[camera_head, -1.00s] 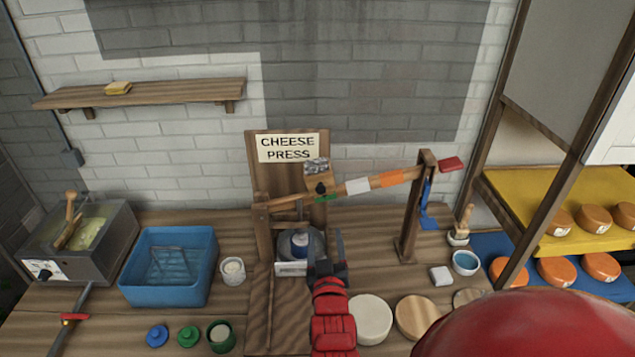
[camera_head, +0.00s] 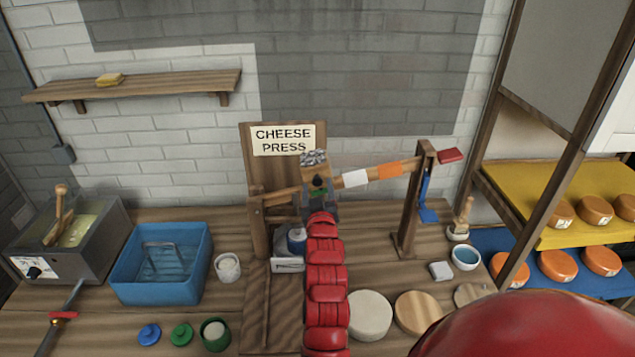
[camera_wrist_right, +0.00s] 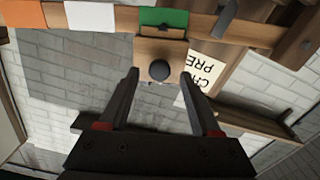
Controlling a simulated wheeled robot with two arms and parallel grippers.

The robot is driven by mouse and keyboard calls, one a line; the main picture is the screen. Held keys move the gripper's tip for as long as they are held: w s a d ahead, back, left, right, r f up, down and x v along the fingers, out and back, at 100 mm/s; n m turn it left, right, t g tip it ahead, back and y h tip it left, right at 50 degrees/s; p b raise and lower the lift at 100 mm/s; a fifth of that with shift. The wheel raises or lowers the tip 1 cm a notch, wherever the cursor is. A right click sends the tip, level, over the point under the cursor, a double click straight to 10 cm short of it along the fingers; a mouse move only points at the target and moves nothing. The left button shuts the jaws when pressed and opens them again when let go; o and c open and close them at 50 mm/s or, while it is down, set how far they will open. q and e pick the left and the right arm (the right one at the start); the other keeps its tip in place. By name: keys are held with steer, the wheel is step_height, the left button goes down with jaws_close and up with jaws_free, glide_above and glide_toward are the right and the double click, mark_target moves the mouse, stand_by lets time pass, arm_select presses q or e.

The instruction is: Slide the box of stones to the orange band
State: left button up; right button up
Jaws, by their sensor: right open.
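The box of stones (camera_head: 317,178) is a small wooden box heaped with grey stones, hanging on the wooden lever of the cheese press at the green band. The wrist view shows its wooden face and round dark knob (camera_wrist_right: 159,70). The orange band (camera_head: 388,170) is farther right along the lever, past the white band (camera_head: 355,178); it also shows at the left edge of the wrist view (camera_wrist_right: 31,15). My right gripper (camera_head: 320,203) is open just in front of the box, its fingers on either side of the knob, with no visible grip. My left gripper is out of view.
An upright post (camera_head: 415,205) with a blue strap and red lever end (camera_head: 451,155) stands right of the orange band. The sign board (camera_head: 283,140) is behind the box. Below are a blue tub (camera_head: 162,297), jars and round boards. The air before the lever is clear.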

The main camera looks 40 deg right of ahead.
steer(key=shift+w+d, duration=0.35)
steer(key=shift+w, duration=0.1)
jaws_close()
stand_by(1.2)
